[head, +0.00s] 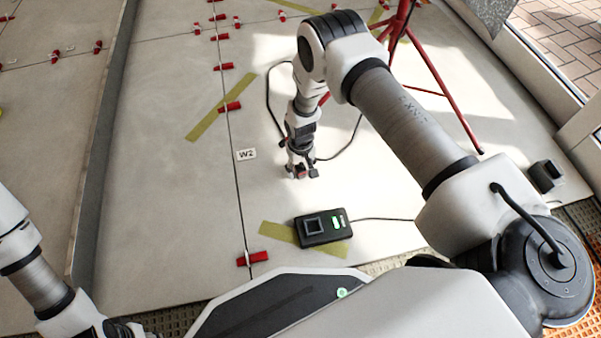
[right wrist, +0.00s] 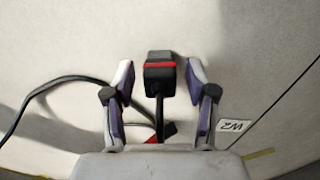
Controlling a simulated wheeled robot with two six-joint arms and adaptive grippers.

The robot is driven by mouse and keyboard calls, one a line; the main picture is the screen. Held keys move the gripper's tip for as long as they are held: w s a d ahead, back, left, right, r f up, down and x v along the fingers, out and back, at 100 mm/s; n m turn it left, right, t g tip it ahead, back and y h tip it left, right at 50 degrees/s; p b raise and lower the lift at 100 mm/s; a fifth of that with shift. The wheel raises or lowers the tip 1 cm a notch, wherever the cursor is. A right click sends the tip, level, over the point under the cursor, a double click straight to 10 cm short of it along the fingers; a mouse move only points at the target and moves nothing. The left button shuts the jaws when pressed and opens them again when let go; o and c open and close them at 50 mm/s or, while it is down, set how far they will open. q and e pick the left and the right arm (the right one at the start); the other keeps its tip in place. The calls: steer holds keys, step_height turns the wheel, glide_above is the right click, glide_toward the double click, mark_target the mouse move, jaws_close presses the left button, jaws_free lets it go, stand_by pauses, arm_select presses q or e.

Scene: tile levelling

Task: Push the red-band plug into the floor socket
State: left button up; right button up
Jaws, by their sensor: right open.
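The red-band plug (right wrist: 159,74), black with a red stripe, shows in the right wrist view between the two spread fingers of my right gripper (right wrist: 160,82), with a gap on each side. Its black cable runs down from it and off to the left. In the head view my right gripper (head: 301,172) points down close to the floor and mostly hides the plug. The floor socket (head: 340,235) is a black box with a square recess and a green light, nearer to me than the gripper. My left gripper (head: 122,329) is partly cut off at the bottom edge; its fingers are unclear.
Red levelling clips (head: 252,258) line the tile joints. A white W2 label (head: 246,154) lies beside one joint. A red tripod (head: 451,103) stands behind my right arm, and a small black box (head: 546,175) sits at the right. Floor around the socket is mostly clear.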

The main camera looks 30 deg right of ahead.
mark_target(300, 167)
jaws_close()
steer(key=shift+r+p, duration=2.6)
steer(key=shift+r, duration=0.5)
arm_select(q)
step_height(300, 167, up, 5)
steer(key=shift+r, duration=0.1)
arm_select(e)
steer(key=shift+f, duration=0.1)
